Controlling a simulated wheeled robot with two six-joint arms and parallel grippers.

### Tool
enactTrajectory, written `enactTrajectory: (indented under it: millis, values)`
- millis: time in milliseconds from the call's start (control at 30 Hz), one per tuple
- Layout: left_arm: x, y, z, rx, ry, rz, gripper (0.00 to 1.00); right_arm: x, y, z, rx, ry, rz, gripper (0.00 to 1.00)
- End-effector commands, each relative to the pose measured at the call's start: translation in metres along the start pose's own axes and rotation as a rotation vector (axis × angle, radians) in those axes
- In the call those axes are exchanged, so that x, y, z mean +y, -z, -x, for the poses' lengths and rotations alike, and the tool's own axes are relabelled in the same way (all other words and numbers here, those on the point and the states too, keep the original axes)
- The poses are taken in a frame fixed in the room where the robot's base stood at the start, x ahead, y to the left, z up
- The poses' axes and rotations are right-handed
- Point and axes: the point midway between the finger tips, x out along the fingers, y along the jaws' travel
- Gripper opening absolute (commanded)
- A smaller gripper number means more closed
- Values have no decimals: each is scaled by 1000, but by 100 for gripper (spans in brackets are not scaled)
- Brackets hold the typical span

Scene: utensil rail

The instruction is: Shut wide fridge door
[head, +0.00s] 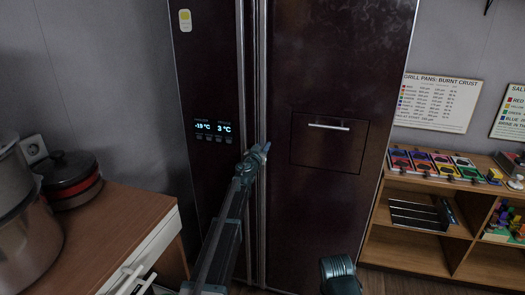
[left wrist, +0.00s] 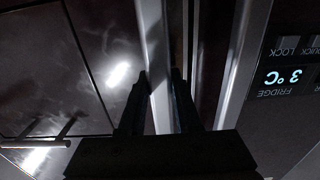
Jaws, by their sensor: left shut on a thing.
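The wide fridge door (head: 330,75) is the dark right-hand door in the head view, with a small hatch and bar in its front. Its long pale vertical handle (head: 262,60) runs along its left edge. My left gripper (head: 262,150) is at this handle at mid height. In the left wrist view, which is turned over, my left gripper (left wrist: 160,82) has its fingers on both sides of the pale handle strip (left wrist: 153,45) and is shut on it. The door looks nearly flush; I cannot tell whether a small gap is left. My right gripper is out of view.
The narrow fridge door (head: 205,65) with its lit display stands at the left. A wooden counter (head: 110,225) with pots is at the lower left. A low shelf (head: 405,255) stands right of the fridge. Part of my right arm shows at the bottom.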

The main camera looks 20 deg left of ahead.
Motion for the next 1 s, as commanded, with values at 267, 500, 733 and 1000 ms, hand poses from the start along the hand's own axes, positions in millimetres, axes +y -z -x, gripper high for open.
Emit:
enactTrajectory:
  millis: [267, 500, 733, 1000]
  values:
    - [2, 0, 3, 0, 0, 0, 62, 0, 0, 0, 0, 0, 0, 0]
    - [1, 0, 3, 0, 1, 0, 62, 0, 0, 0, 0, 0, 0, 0]
    - [1, 0, 11, 0, 1, 0, 62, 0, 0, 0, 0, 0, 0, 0]
    - [1, 0, 52, 0, 2, 0, 62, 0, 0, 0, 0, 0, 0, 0]
